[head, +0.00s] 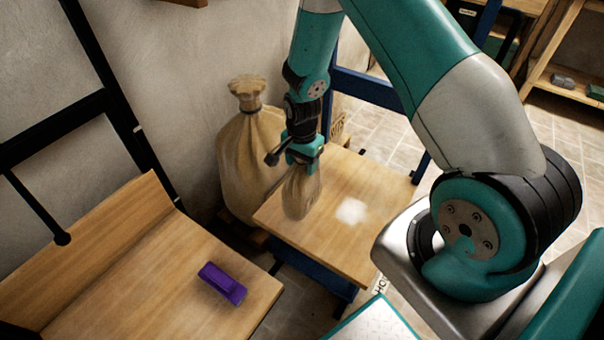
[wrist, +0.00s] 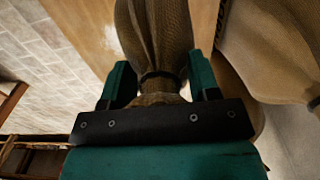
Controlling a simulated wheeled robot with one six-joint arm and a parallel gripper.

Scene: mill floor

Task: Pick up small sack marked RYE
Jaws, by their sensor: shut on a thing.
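A small tan sack (head: 299,194) hangs from my gripper (head: 303,162), over the left part of a wooden table. My gripper is shut on the gathered neck of the sack. In the wrist view the sack's body (wrist: 158,35) stretches away from between the two teal fingers of my gripper (wrist: 160,88). I cannot read any marking on it, and I cannot tell whether its bottom touches the table.
A large tied sack (head: 245,150) stands behind the table (head: 335,235), against the wall. White powder (head: 351,211) lies on the tabletop. A purple object (head: 222,283) lies on a wooden bench (head: 165,290) at the lower left. Shelves (head: 565,75) stand at the upper right.

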